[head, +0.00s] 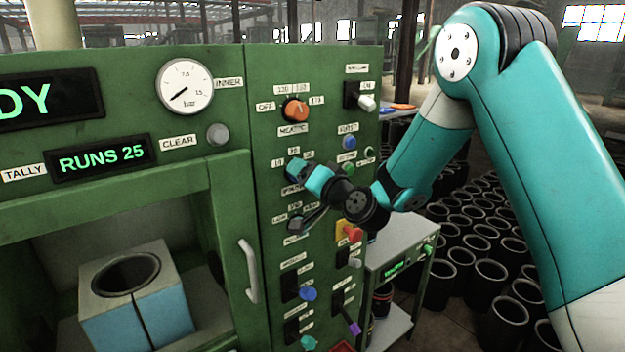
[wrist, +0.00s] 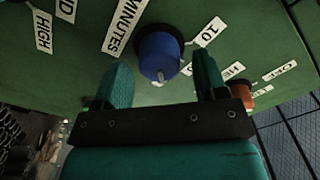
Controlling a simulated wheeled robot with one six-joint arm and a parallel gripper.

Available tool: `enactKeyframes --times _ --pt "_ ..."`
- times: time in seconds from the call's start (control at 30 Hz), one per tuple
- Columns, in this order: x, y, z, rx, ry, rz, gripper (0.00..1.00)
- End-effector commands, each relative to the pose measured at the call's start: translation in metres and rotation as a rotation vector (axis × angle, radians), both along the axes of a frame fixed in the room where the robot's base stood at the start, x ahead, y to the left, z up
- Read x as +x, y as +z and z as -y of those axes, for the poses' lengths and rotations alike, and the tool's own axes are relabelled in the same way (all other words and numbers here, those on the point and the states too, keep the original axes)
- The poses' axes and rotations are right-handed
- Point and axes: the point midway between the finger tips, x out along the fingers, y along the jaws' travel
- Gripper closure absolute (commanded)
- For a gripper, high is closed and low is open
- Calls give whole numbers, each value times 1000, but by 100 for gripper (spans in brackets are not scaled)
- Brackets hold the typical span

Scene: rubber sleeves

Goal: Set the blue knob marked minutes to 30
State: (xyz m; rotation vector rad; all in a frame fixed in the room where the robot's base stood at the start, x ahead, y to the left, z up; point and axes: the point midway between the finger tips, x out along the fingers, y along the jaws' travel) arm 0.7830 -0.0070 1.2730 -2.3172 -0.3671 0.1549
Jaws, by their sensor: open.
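The blue minutes knob (wrist: 153,55) shows in the wrist view between my gripper's two teal fingers (wrist: 162,70), with a gap visible on either side. My gripper is open. A small white mark sits at the knob's lower edge there; I cannot tell which number it points to. The label 10 (wrist: 207,32) is to the knob's right and the MINUTES label (wrist: 125,25) to its left. In the head view my gripper (head: 304,170) is at the green panel and covers most of the knob. The number labels (head: 293,154) show just above it.
The orange heating knob (head: 295,109) is above my gripper on the panel, with a black switch (head: 357,96) at upper right. A door handle (head: 249,270) sticks out at lower left.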

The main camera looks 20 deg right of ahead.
Motion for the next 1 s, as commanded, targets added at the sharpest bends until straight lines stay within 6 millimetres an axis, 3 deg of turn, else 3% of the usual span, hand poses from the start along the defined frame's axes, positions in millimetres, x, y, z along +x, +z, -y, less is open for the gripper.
enactKeyframes --times 0.27,0.77,1.0 --pt "-31 -8 11 2 -4 2 34" --pt "-142 -7 47 -1 -6 6 34" --pt "-155 -5 50 -5 10 11 34"
